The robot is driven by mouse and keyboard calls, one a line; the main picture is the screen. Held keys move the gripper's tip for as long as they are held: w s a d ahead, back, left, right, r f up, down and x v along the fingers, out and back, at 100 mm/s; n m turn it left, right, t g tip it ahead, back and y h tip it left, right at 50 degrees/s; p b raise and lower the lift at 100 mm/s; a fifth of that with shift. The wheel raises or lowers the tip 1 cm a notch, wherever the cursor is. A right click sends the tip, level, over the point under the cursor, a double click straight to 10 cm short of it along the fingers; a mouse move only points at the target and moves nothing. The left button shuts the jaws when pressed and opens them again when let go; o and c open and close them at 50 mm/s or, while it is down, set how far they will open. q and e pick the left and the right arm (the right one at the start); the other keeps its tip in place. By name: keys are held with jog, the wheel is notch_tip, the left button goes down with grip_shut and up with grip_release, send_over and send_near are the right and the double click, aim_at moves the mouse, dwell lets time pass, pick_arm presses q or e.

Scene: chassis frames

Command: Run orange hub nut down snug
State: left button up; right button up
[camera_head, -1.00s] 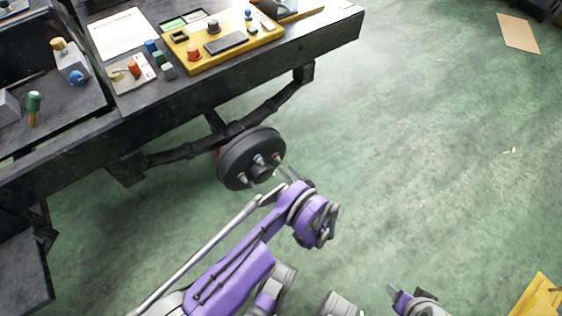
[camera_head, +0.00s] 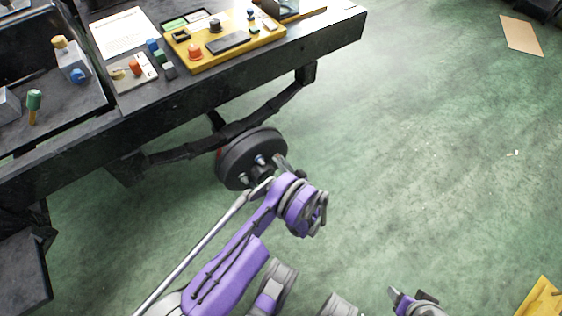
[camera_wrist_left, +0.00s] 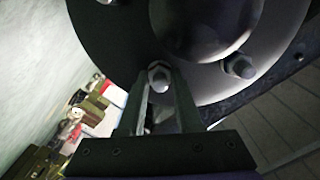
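The dark round hub drum (camera_head: 236,155) sits on the axle below the bench; it fills the top of the left wrist view (camera_wrist_left: 110,45). Silvery nuts show on its face, one (camera_head: 260,160) at the top and one (camera_head: 242,182) lower left. My left gripper (camera_head: 268,172) is at the hub's right side and hides part of it. In the left wrist view its open fingers (camera_wrist_left: 160,82) stand either side of a nut (camera_wrist_left: 158,76), which looks grey; I cannot tell whether they touch it. Another nut (camera_wrist_left: 240,67) is to the right. No orange colour is clear on any nut. My right gripper (camera_head: 398,296) is at the bottom edge, away from the hub.
The dark bench (camera_head: 330,40) stands above the hub. It carries a yellow board (camera_head: 235,55), a paper sheet (camera_head: 123,35) and small coloured parts. A dark axle arm (camera_head: 180,152) runs beside the hub. The green floor on the right is mostly clear.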

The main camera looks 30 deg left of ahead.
pick_arm(q)
grip_shut()
jog(key=shift+m, duration=0.5)
jog(key=m, duration=2)
jog(key=shift+d+f+m, duration=0.1)
jog(key=shift+f+m, duration=0.05)
jog(key=shift+m, duration=0.45)
